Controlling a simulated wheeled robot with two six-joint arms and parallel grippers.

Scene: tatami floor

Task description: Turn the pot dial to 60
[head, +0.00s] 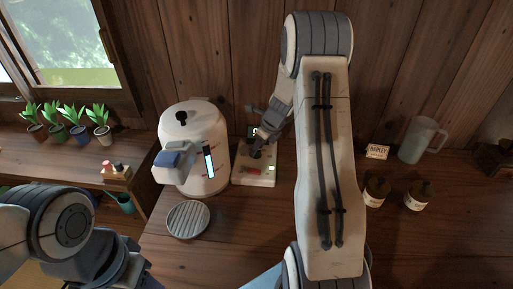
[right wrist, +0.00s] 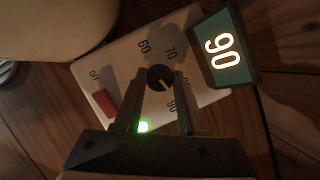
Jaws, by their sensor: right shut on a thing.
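The white pot (head: 207,130) stands on the wooden counter. Beside it lies its cream control panel (head: 258,179), with a red switch (right wrist: 104,103) and a lit green lamp (right wrist: 143,127). In the right wrist view the black dial (right wrist: 159,76) has printed numbers around it, including 60 and 70. Its pale mark points to the lower right, towards a partly hidden number that looks like 90. The lit display (right wrist: 222,50) appears to read 90. My right gripper (right wrist: 160,81) is shut on the dial, one finger on each side. My left arm shows at lower left; its gripper cannot be made out.
A round slatted trivet (head: 187,220) lies in front of the pot. To the right stand a clear jug (head: 421,140), a small label card (head: 377,152) and two jars. Potted plants line the left shelf, with a small button box (head: 117,172) below them. The front counter is mostly clear.

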